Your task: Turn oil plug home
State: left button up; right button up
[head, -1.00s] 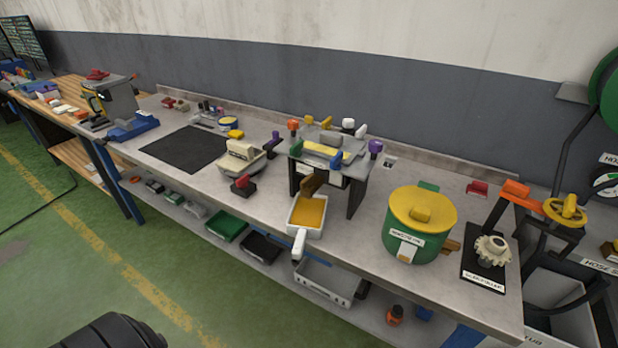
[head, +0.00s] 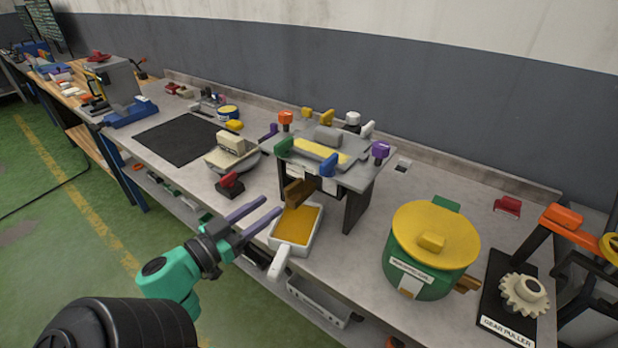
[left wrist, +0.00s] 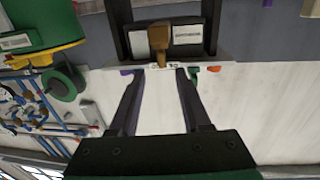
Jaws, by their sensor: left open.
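A brown plug with a flat handle (head: 300,191) sticks out of the front of the dark engine-like stand (head: 357,208), low under its grey top. In the left wrist view the brown plug (left wrist: 190,37) shows just beyond my fingers. My left gripper (head: 270,207) is open and empty, with its purple-tipped fingers pointing at the stand, a little in front of and left of the plug. The fingers (left wrist: 157,73) are apart from the plug. A white pan of orange oil (head: 297,226) stands below the plug. My right gripper is out of view.
Coloured knobs stand around the stand's top, including a blue one (head: 328,165) and a purple one (head: 380,150). A green pot with a yellow lid (head: 435,245) and a gear puller (head: 524,295) are to the right. A scale-like beige device (head: 230,150) is left.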

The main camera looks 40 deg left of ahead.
aim_at(303, 181)
pick_arm(q)
jog(key=w, duration=0.2)
jog(key=w+p, duration=0.1)
jog(key=w, duration=0.1)
jog(key=shift+r, duration=0.35)
jog(key=w, duration=0.3)
jog(key=w+p, duration=0.1)
jog(key=w, duration=0.4)
jog(key=shift+w+d+f, duration=0.35)
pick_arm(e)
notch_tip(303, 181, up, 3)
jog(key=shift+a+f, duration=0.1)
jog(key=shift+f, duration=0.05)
pick_arm(q)
grip_shut()
